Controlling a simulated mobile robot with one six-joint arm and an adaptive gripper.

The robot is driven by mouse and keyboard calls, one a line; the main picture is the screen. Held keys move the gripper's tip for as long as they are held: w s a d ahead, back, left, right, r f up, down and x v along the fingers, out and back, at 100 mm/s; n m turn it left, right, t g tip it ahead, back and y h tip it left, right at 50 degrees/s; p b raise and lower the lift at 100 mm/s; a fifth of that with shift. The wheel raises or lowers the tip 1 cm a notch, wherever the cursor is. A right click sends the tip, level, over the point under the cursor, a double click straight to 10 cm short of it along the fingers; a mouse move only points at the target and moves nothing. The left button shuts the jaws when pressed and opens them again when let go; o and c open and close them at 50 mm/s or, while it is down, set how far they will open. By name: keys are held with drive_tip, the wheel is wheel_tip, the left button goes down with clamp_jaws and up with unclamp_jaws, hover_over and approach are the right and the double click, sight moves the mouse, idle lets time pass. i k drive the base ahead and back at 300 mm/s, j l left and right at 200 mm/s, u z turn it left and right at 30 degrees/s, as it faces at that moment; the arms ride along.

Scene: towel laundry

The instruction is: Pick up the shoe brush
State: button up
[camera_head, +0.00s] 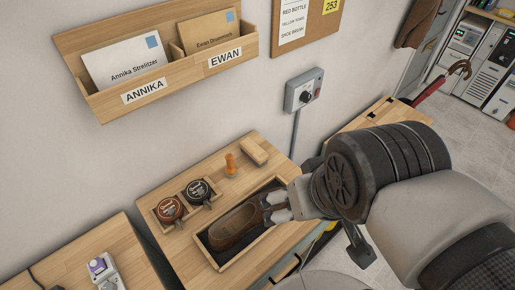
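A block-shaped light wooden brush (255,151) lies near the back edge of the small wooden table, by the wall; it looks like the shoe brush. Its bristles cannot be made out. An upright wooden knob-handled tool (230,164) stands just left of it. My gripper (267,208) is in front of the brush, apart from it, at the near end of a brown leather shoe (235,226). Its two fingers appear spread, with a gap between the tips. Whether they touch the shoe is unclear.
The shoe lies in a dark-lined tray (218,262). Two polish tins, red-brown (170,209) and black (197,191), sit in a wooden holder on the left. A grey switch box (303,91) and a letter rack (158,72) are on the wall.

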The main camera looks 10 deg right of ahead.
sight(258, 156)
drive_tip(key=i+l+u, duration=0.15)
drive_tip(key=l+u, duration=0.25)
drive_tip(key=l, duration=0.2)
drive_tip(key=i+l+u, duration=0.1)
drive_tip(key=l+u, duration=0.35)
drive_tip(key=l, duration=0.15)
drive_tip(key=l+u, duration=0.4)
drive_tip(key=l, duration=0.2)
